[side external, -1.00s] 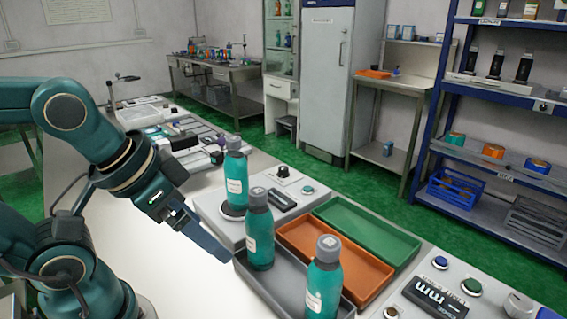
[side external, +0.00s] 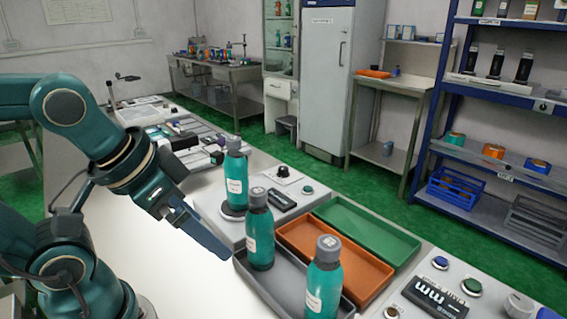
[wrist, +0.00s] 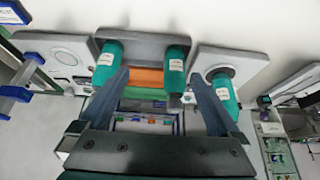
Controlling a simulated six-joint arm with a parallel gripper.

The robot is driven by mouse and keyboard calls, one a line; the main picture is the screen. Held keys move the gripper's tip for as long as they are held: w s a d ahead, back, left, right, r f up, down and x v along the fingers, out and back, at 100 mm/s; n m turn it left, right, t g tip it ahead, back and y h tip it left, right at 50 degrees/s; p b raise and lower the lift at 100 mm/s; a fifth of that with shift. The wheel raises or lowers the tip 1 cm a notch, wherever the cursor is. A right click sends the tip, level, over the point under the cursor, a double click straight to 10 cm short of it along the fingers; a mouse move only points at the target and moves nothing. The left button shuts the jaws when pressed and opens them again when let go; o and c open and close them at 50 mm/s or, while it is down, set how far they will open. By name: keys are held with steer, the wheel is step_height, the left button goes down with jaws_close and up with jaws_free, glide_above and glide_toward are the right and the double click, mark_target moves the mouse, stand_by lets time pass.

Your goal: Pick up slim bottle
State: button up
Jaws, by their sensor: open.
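Three slim teal bottles with grey caps and white labels stand upright and look alike. One bottle (side external: 236,180) stands on a round plate of a grey device. The middle bottle (side external: 260,238) and the near bottle (side external: 322,285) stand in a grey tray (side external: 268,290). My gripper (side external: 212,242) is open and empty, low and just left of the tray's middle bottle. In the wrist view, my gripper (wrist: 158,72) points toward the tray. The middle bottle (wrist: 177,68) shows between the fingertips, nearer the right finger. The other two bottles are partly hidden behind the fingers.
An orange tray (side external: 312,248) and a green tray (side external: 385,240) lie beside the grey tray. A grey device (side external: 285,182) stands behind it, and a control panel (side external: 455,285) stands to the right. The white bench top (side external: 175,265) is clear below my gripper.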

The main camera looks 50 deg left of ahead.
step_height(320, 180, up, 5)
step_height(320, 180, up, 3)
steer(key=n+t+y, duration=0.4)
steer(key=t+y, duration=0.3)
glide_above(226, 170)
steer(key=a, duration=0.1)
steer(key=shift+w+a+f+m+h, duration=0.1)
steer(key=shift+w+a+m+h, duration=0.05)
steer(key=shift+w+m+h, duration=0.3)
steer(key=shift+w+f+m+t+h, duration=0.25)
steer(key=shift+f+t+h, duration=0.15)
steer(key=shift+f+h, duration=0.4)
steer(key=f+h, duration=0.1)
steer(key=d+f+h, duration=0.1)
steer(key=f, duration=0.1)
steer(key=shift+s+d+f+m, duration=0.15)
steer(key=shift+s+m, duration=0.05)
steer(key=shift+m, duration=0.1)
step_height(226, 170, down, 8)
steer(key=shift+r, duration=0.25)
steer(key=shift+x, duration=2.55)
